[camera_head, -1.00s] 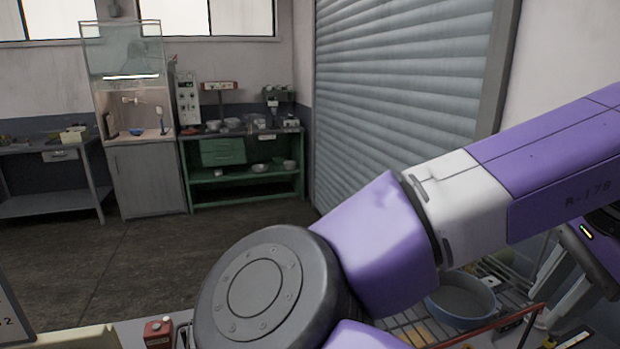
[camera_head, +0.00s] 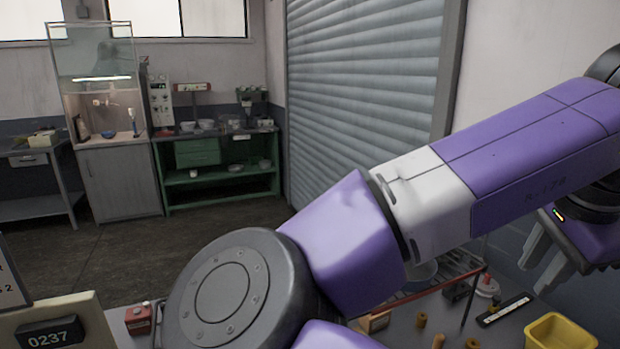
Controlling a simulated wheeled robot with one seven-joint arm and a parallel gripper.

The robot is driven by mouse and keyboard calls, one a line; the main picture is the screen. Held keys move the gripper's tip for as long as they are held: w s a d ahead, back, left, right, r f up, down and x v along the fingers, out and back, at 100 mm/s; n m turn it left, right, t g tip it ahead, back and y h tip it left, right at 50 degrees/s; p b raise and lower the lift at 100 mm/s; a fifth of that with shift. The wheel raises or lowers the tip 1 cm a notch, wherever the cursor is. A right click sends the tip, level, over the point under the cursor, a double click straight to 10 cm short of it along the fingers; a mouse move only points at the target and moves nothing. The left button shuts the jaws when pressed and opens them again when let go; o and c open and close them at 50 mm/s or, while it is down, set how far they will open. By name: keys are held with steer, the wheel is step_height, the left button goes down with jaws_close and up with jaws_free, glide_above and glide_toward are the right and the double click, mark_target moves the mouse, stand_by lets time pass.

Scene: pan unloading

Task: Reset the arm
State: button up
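My purple and white arm crosses the view from the right edge to the bottom centre. My gripper (camera_head: 543,257) hangs at the right, below the arm's upper end, its two pale grey fingers pointing down and apart. I see nothing between them. The blue-grey pan (camera_head: 426,270) stands on a wire rack (camera_head: 462,262) behind the arm, and most of it is hidden.
A bench below carries a yellow bin (camera_head: 560,334), several small brass-coloured parts (camera_head: 421,320) and a red box (camera_head: 138,319). A panel marked 0237 (camera_head: 48,337) stands at the lower left. A fume hood (camera_head: 104,110) and green workbench (camera_head: 216,175) stand far back.

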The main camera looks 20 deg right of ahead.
steer(key=w+d+r+t+h, duration=0.1)
steer(key=w+d+r+h, duration=0.1)
steer(key=d+r+h, duration=0.6)
steer(key=w+r+n+t+h, duration=0.45)
steer(key=r+h, duration=0.35)
steer(key=r, duration=0.2)
steer(key=w+a+f+n+t+y, duration=0.1)
steer(key=w+a+n+t+y, duration=0.1)
steer(key=a+n+t, duration=0.35)
steer(key=w+a+f+n+t+y, duration=0.1)
steer(key=w+a+f+n+t, duration=0.1)
steer(key=a+n+t, duration=0.4)
steer(key=a+f+n+t+y, duration=0.4)
steer(key=a+f+n+y, duration=0.3)
steer(key=a+f+y, duration=0.25)
steer(key=s+a+f+n+g+y, duration=0.15)
steer(key=s+a+f+y, duration=0.25)
steer(key=s+f, duration=0.55)
steer(key=s+a+f+g+y, duration=0.2)
steer(key=s+a+f+y, duration=0.3)
steer(key=f, duration=0.7)
steer(key=s+f+m+g+h, duration=0.1)
steer(key=s+f+g, duration=0.1)
steer(key=s+f, duration=0.3)
steer(key=s+f+m+g+h, duration=0.1)
steer(key=s+f+g, duration=0.2)
steer(key=s+f, duration=0.3)
steer(key=s, duration=0.5)
steer(key=shift+s+m+g, duration=0.35)
